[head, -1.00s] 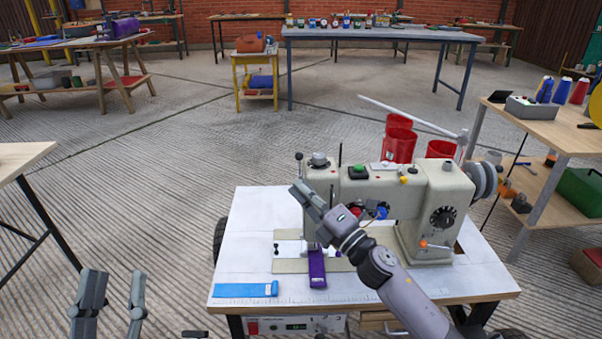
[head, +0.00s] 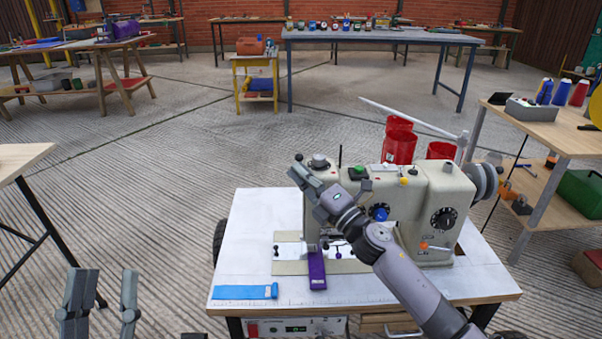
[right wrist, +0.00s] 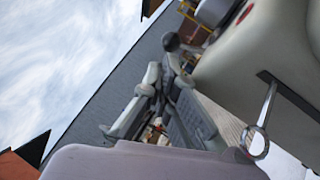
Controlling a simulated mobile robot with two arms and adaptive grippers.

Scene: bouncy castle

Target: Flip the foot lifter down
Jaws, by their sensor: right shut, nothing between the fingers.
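A cream sewing machine (head: 425,200) stands on a white-topped table (head: 240,240). A thin lever with a dark ball end (head: 299,157) shows at the left end of its head. I take it for the foot lifter, but cannot be sure. My right gripper (head: 298,170) is shut and empty in front of the machine head's left end, with its tips close to the ball. In the right wrist view a dark ball (right wrist: 170,42) shows just beyond the fingertips; contact is unclear. My left gripper (head: 103,285) is open and empty at the lower left, away from the table.
A purple strip (head: 317,270) lies below the machine head, and a blue strip (head: 245,292) lies at the table's front left. Red containers (head: 399,146) stand behind the machine. A wooden bench (head: 560,135) is at the right.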

